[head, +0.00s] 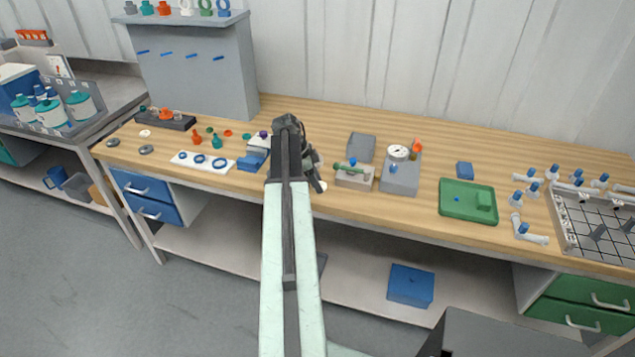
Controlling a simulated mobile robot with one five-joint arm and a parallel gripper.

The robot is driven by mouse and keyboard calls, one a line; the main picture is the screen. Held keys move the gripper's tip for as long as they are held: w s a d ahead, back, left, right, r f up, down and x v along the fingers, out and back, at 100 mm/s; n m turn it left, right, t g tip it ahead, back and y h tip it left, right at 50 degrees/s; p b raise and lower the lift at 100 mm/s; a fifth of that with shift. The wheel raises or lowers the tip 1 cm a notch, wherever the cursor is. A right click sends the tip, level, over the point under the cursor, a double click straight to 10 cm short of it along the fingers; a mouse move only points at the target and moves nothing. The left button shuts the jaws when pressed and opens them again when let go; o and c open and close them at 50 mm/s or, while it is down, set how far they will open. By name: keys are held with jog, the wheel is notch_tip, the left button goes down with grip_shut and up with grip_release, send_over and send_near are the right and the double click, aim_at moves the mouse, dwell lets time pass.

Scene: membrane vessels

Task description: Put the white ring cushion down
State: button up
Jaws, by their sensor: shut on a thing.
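My gripper (316,176) is over the front middle of the wooden bench, with its dark fingers pointing down. It is shut on a small white thing, the white ring cushion (322,187), which shows partly at the fingertips close to the bench top. The fingers hide much of it, and I cannot tell whether it touches the bench. Another pale ring (144,133) lies at the bench's left end.
A white strip with blue rings (183,157) and a blue block (252,161) lie left of my gripper. A beige block with a green-handled part (354,181) and a grey gauge box (401,177) stand right. A green tray (451,208) lies farther right.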

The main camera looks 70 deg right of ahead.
jog(key=shift+f, duration=0.2)
jog(key=o, duration=1.3)
jog(key=shift+r, duration=0.1)
jog(key=shift+r, duration=0.3)
jog(key=p+v, duration=1.1)
jog(key=shift+w+r, duration=0.2)
jog(key=shift+r, duration=0.1)
jog(key=shift+a, duration=0.1)
